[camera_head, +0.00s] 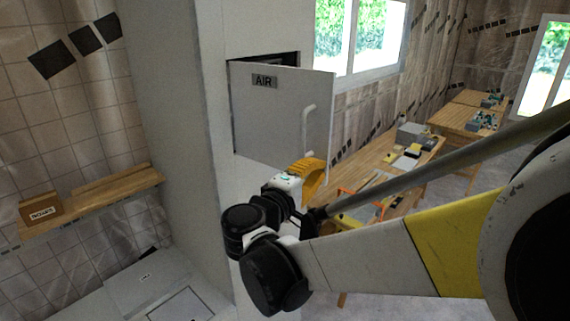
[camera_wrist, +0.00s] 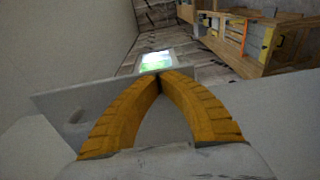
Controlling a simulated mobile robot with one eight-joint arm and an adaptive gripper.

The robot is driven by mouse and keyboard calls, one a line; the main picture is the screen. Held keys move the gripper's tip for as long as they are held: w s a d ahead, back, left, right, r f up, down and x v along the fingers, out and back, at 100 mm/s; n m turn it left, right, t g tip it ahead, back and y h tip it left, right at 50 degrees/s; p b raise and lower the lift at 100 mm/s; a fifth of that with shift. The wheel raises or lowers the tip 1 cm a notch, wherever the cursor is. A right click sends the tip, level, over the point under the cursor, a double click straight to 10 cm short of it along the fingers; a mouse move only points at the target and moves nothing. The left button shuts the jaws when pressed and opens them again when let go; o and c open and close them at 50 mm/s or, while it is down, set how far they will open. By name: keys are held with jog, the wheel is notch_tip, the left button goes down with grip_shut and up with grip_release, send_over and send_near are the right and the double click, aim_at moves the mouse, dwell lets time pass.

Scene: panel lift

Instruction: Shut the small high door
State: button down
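The small high door (camera_head: 275,112) is a pale panel with an "AIR" label. It stands open from the tall white cabinet, with a dark gap showing behind its top edge. A light bar handle (camera_head: 307,128) is on its face near the right edge. My gripper (camera_head: 312,180), with yellow fingers, is just below the handle by the door's lower right corner. I cannot tell whether it touches the door. In the wrist view the fingertips (camera_wrist: 160,76) meet with nothing visible between them. A pale panel (camera_wrist: 85,100), apparently the door, lies behind the fingers there.
The tall white cabinet (camera_head: 172,120) stands left of the door. A wooden shelf (camera_head: 110,195) with a small brown box (camera_head: 40,208) is on the tiled wall at left. Workbenches (camera_head: 375,160) with tools stand at right beneath a window (camera_head: 360,40).

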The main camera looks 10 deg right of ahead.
jog(key=w+d+n+t+y+b, duration=0.25)
jog(key=w+d+y, duration=0.2)
jog(key=w, duration=0.55)
jog(key=w+d+n+t+y+b, duration=0.25)
jog(key=w+d, duration=0.35)
jog(key=w, duration=0.4)
jog(key=w+a+n+y, duration=0.2)
jog(key=w+y, duration=0.3)
jog(key=w, duration=0.3)
jog(key=w+a+n+y+b, duration=0.1)
jog(key=w+a+n+y, duration=0.2)
jog(key=w+n+y, duration=0.2)
jog(key=x, duration=0.3)
jog(key=shift+w+d, duration=0.2)
jog(key=shift+w, duration=0.25)
jog(key=shift+a, duration=0.1)
